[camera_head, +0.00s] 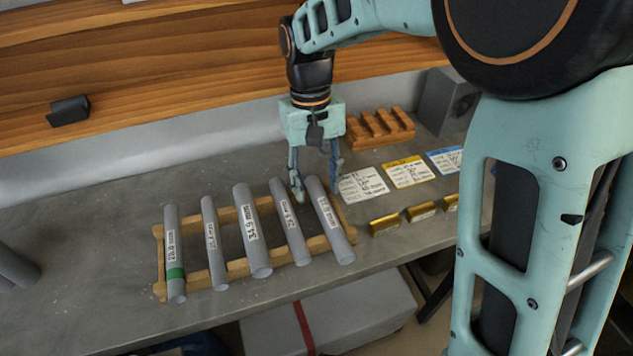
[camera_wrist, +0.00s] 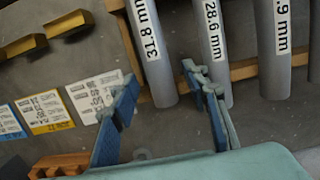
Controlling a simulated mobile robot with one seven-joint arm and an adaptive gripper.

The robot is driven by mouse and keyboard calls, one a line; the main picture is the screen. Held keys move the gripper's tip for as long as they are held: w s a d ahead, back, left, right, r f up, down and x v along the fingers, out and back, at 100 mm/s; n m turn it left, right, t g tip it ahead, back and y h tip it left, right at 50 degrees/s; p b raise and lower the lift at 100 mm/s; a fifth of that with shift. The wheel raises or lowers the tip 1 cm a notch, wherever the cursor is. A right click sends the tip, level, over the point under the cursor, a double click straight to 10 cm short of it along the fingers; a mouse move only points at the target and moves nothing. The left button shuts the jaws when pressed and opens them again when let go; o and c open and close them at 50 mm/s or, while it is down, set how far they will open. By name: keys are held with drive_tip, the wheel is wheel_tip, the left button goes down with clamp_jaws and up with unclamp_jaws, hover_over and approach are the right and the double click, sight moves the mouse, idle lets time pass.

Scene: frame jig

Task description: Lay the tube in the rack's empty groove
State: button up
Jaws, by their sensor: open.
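A wooden rack (camera_head: 157,268) lies on the grey bench with several grey tubes side by side across its rails. The rightmost tube (camera_head: 331,222) is labelled 31.8 mm in the wrist view (camera_wrist: 151,40). Left of it is the 28.6 mm tube (camera_head: 291,231), then a thicker tube (camera_head: 250,232) ending in .9 mm, a thin tube (camera_head: 213,243) and a green-banded tube (camera_head: 172,252). I make out no clearly empty groove. My gripper (camera_head: 318,184) is open, pointing down at the far end of the 31.8 mm tube. In the wrist view that end lies between the fingertips (camera_wrist: 160,78); contact is unclear.
White, yellow and blue label cards (camera_head: 404,172) and small brass-coloured blocks (camera_head: 385,224) lie right of the rack. A slotted wooden block (camera_head: 379,128) and a grey box (camera_head: 447,102) stand behind. Grey cylinders (camera_head: 17,266) lie far left. Bench between them and the rack is clear.

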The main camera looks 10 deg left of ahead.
drive_tip(key=shift+r, duration=0.15)
wheel_tip(320, 180, up, 9)
drive_tip(key=p, duration=0.8)
idle(0.5)
